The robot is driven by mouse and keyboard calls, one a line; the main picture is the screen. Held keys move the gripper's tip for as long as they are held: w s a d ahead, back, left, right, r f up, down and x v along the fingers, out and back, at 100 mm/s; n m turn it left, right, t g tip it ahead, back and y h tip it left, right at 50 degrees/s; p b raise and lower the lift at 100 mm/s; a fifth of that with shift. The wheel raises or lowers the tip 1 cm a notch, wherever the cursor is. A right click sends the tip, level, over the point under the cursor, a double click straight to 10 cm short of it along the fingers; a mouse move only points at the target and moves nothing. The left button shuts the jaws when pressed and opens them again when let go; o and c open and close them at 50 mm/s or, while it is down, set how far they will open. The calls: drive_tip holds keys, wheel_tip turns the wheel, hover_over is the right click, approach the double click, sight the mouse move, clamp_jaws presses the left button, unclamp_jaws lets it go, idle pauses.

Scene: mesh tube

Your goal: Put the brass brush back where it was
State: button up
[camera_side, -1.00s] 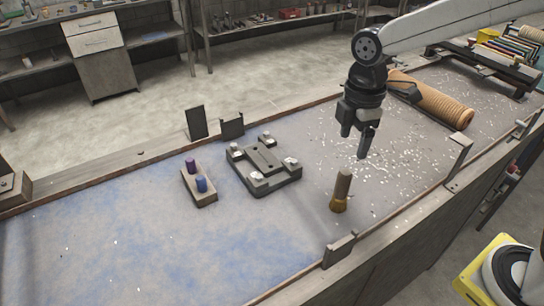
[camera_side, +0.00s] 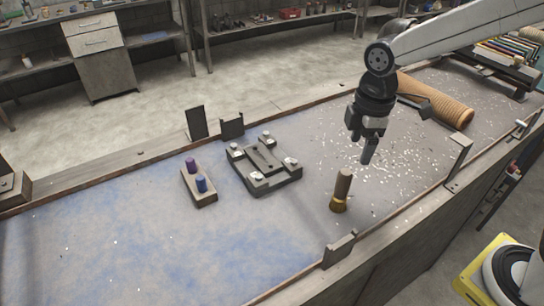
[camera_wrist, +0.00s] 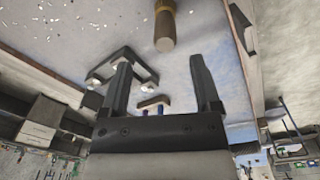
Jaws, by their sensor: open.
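The brass brush (camera_side: 341,190) stands upright on the bench, its dark handle up and its brass-coloured end down. In the wrist view the brush (camera_wrist: 165,28) shows at the top, beyond my fingertips and roughly between them in width. My gripper (camera_side: 366,150) is open and empty, above and slightly to the right of the brush, apart from it. In the wrist view my gripper's two fingers (camera_wrist: 160,65) are spread with nothing between them.
A dark fixture with metal clamps (camera_side: 264,166) sits left of the brush. A small block with purple and blue pegs (camera_side: 199,184) is further left. A ribbed tan tube (camera_side: 437,101) lies behind my gripper. White chips are scattered around. A bracket (camera_side: 339,250) stands at the front edge.

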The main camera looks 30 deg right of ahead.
drive_tip(key=s+d+f+m+t, duration=0.2)
drive_tip(key=s+d+f+m, duration=0.4)
drive_tip(key=m, duration=0.6)
drive_tip(key=shift+d+f, duration=0.5)
drive_tip(key=shift+f, duration=0.3)
